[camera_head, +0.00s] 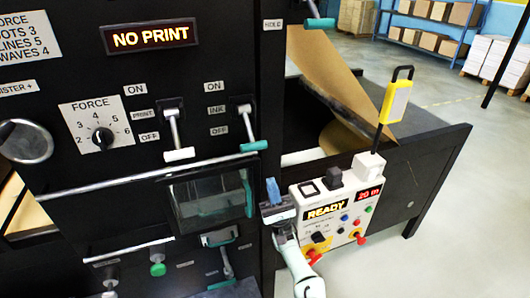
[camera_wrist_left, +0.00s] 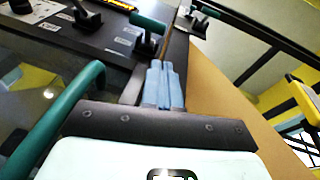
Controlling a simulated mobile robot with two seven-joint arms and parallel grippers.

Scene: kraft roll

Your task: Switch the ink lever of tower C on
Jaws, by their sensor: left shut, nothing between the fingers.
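The ink lever (camera_head: 248,128) has a teal handle and sits on the black machine panel between the ON and OFF labels. Its handle hangs down at the height of the OFF label. I cannot read a tower letter. In the left wrist view a teal-handled lever (camera_wrist_left: 150,28), which looks like the same one, stands beyond the fingertips. My left gripper (camera_head: 273,190) is below and slightly right of the ink lever, apart from it. Its blue fingers are together and empty, and they show in the left wrist view too (camera_wrist_left: 163,86). My right gripper is not in view.
A white-handled print lever (camera_head: 176,135) is left of the ink lever. A clear guard (camera_head: 207,198) with a teal handle is left of my gripper. A control box (camera_head: 330,215) reading READY is close on the right. Brown paper (camera_head: 325,70) runs behind.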

